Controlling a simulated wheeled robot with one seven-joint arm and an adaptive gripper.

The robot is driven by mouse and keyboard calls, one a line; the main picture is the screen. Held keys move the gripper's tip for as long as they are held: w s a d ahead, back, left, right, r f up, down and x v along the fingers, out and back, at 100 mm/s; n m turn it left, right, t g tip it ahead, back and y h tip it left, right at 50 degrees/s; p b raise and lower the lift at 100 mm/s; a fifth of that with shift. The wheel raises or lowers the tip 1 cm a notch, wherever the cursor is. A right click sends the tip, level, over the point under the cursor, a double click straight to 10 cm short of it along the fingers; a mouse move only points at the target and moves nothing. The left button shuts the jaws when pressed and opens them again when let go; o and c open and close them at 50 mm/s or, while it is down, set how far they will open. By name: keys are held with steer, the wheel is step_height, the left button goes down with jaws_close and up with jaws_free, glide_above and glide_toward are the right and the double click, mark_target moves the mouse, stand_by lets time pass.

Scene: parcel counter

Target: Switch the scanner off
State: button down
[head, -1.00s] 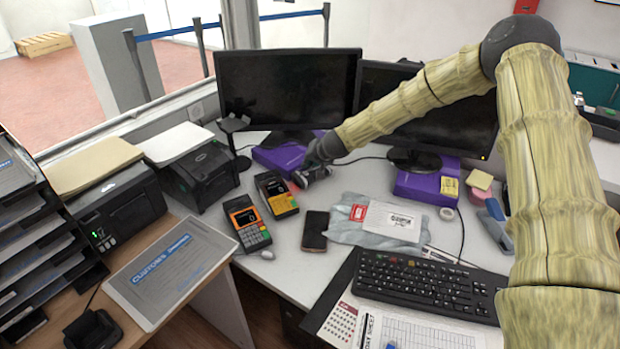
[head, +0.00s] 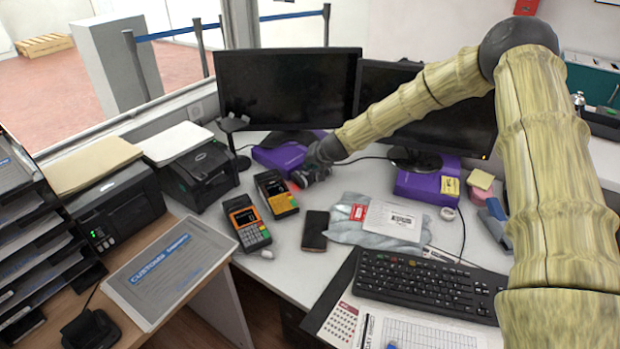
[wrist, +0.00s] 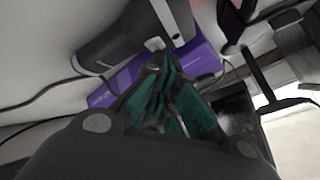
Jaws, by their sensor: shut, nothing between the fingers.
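A dark grey and light grey device (wrist: 120,35), which looks like the scanner, lies in front of a purple box (wrist: 190,62) in the wrist view. A small pale square shows on its near end. My gripper (wrist: 157,72) is shut and empty, its green-padded fingers pointing at that end. The tips look very close to it; I cannot tell if they touch. In the head view my gripper (head: 304,178) is low over the counter before the left monitor, with a small red patch beside it. The scanner is mostly hidden there by my gripper.
Two card terminals, one orange (head: 247,222) and one yellow (head: 276,194), stand left of my gripper. A phone (head: 314,231) and a grey parcel bag (head: 352,232) lie nearer. Monitors (head: 287,90) stand behind. A label printer (head: 200,175) is at the left.

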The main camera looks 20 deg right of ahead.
mark_target(308, 173)
steer(key=shift+f, duration=0.3)
steer(key=shift+r, duration=0.1)
stand_by(0.4)
steer(key=shift+r+p, duration=0.5)
steer(key=shift+r, duration=0.35)
steer(key=shift+r+p, duration=2.1)
steer(key=shift+r, duration=0.9)
